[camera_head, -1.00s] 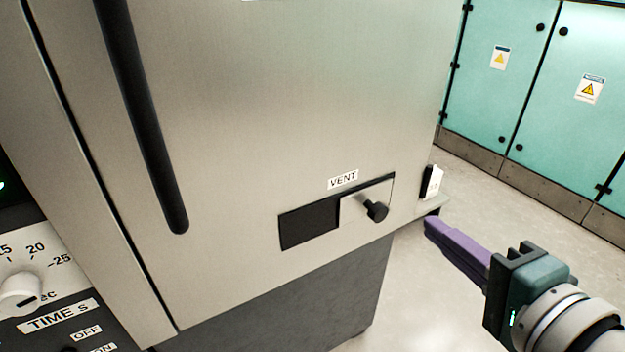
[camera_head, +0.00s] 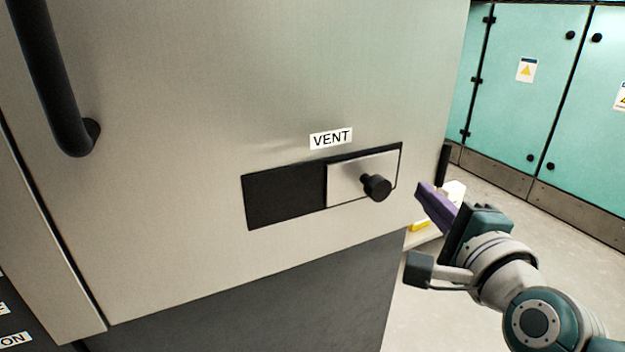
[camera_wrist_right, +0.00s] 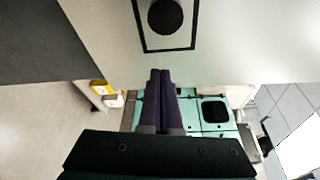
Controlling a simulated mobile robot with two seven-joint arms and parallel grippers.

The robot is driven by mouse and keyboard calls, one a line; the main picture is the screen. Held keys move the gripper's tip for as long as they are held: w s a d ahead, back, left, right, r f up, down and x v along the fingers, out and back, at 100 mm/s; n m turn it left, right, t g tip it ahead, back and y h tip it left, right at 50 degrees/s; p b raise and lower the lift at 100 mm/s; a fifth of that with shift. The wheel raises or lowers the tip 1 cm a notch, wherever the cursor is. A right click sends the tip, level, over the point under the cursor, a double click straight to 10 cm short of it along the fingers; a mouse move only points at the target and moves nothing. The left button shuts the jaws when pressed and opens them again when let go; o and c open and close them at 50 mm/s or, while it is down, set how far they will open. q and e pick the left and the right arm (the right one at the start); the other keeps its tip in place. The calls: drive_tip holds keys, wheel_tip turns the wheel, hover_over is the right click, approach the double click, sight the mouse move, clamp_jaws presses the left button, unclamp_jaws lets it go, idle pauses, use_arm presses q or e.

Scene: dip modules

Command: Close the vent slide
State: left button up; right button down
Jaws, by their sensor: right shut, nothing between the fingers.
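The vent slide (camera_head: 345,181) is a light metal plate with a black round knob (camera_head: 378,188). It sits at the right of its dark-framed slot under the VENT label, and the left part of the slot is a dark opening (camera_head: 285,195). My right gripper (camera_head: 421,190), with purple fingers, is to the right of the knob and apart from it. In the right wrist view the fingers (camera_wrist_right: 160,75) are together and empty, and the knob (camera_wrist_right: 166,16) shows beyond their tips. My left gripper is not in view.
The vent is in a large metal cabinet front with a black bar handle (camera_head: 52,85) at upper left. Teal cabinets (camera_head: 540,90) stand at the back right. White and yellow items (camera_head: 420,226) lie behind my right gripper. The floor between is clear.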

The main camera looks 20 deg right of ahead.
sight(372, 183)
use_arm(q)
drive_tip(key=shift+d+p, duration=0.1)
drive_tip(key=shift+p, duration=0.2)
use_arm(e)
drive_tip(key=a, duration=0.2)
drive_tip(key=w+a, duration=0.1)
drive_tip(key=shift+a+r, duration=0.3)
